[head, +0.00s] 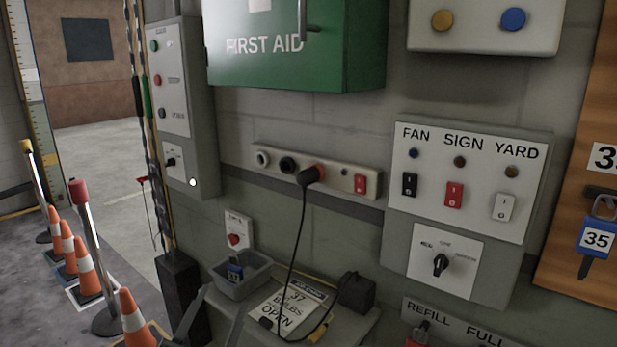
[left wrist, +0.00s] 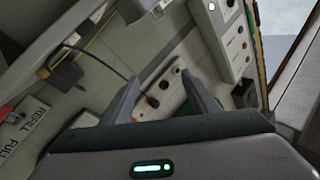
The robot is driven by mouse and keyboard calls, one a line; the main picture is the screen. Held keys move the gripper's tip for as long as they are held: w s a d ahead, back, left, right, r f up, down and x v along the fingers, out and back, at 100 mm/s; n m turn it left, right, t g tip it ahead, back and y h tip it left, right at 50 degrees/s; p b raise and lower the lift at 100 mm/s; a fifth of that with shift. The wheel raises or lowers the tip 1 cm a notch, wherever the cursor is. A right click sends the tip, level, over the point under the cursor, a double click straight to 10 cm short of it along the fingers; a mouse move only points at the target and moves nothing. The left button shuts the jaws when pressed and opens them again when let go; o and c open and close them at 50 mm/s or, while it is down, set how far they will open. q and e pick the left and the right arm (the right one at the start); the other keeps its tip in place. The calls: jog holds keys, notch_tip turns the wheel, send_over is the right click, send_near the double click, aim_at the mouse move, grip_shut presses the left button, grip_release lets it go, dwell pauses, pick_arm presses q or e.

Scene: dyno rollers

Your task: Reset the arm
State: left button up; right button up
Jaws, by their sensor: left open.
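My left gripper (head: 222,300) shows at the bottom of the head view, its two grey fingers pointing up in front of the small shelf. It also shows in the left wrist view (left wrist: 160,85), where the fingers are spread apart with nothing between them. Past the fingers lies the wall socket strip (left wrist: 170,92). In the head view this strip (head: 335,179) carries a black plug (head: 309,176) in its orange-ringed socket, with a cord hanging down. The gripper appears apart from the strip and plug. My right gripper is in neither view.
A shelf (head: 345,325) holds a grey bin (head: 241,276), a sign (head: 285,309) and a black block (head: 356,292). A switch panel (head: 465,210) and a green first aid box (head: 290,45) are on the wall. Traffic cones (head: 88,272) stand on the left floor.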

pick_arm(q)
jog(key=s+a+f+n+g+y, duration=0.2)
jog(key=s+a+f+g, duration=0.3)
jog(key=f, duration=0.7)
jog(key=s+a+f+n+g+y, duration=0.1)
jog(key=s+f+n+g+y, duration=0.2)
jog(key=s+f, duration=0.65)
jog(key=s+f+g+h, duration=0.1)
jog(key=s+f+g, duration=0.4)
jog(key=s, duration=0.5)
jog(key=s+f+g+h, duration=0.1)
jog(key=s+f+g, duration=0.3)
jog(key=s+f, duration=0.45)
notch_tip(320, 180, down, 27)
jog(key=s+g, duration=0.1)
jog(key=s+a+f+g, duration=0.1)
jog(key=s+a+f, duration=0.2)
jog(key=s+f, duration=1.5)
jog(key=shift+s+y, duration=0.2)
jog(key=shift+y, duration=0.1)
jog(key=shift+f, duration=0.1)
